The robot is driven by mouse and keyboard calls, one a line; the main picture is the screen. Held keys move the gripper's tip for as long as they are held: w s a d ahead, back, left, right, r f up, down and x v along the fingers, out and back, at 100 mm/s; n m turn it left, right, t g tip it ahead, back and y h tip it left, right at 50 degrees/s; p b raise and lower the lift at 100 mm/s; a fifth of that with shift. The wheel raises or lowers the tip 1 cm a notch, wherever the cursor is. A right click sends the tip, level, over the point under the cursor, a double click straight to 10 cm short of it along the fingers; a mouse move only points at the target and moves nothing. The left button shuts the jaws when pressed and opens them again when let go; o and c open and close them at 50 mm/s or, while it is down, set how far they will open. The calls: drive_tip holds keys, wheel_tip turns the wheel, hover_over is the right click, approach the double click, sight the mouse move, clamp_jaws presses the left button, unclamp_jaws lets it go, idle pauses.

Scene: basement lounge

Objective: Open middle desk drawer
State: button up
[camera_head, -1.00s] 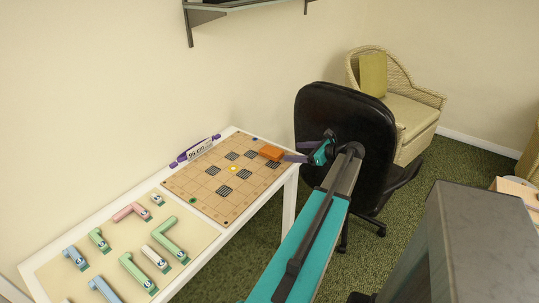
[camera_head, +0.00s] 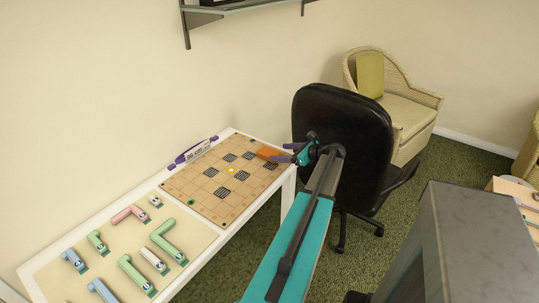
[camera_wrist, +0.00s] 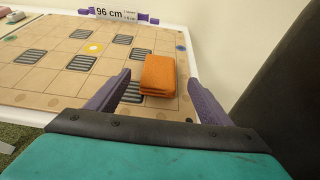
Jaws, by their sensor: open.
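No desk drawer can be made out in either view. My gripper (camera_head: 283,153) is open at the right end of a white table (camera_head: 283,188). Its purple fingers point at an orange block (camera_head: 267,153) on a tan grid board (camera_head: 210,190). In the wrist view my gripper (camera_wrist: 159,78) has one finger to each side of the orange block (camera_wrist: 160,72), which lies ahead between the fingertips. I cannot tell whether either finger touches it. The table's underside is mostly hidden.
A black office chair (camera_head: 342,135) stands close behind my gripper. A wicker armchair (camera_head: 408,110) is in the far corner. Several coloured pieces lie on the table's left half, and a 96 cm sign (camera_head: 195,150) stands behind the board. A light wooden surface (camera_head: 515,188) shows at the right edge.

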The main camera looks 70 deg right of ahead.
sight(269, 152)
drive_tip(key=shift+x, duration=1.25)
drive_tip(key=shift+w, duration=0.1)
drive_tip(key=shift+p+x, duration=0.8)
drive_tip(key=shift+x, duration=1.7)
drive_tip(key=c, duration=1.2)
drive_tip(key=shift+r, duration=0.1)
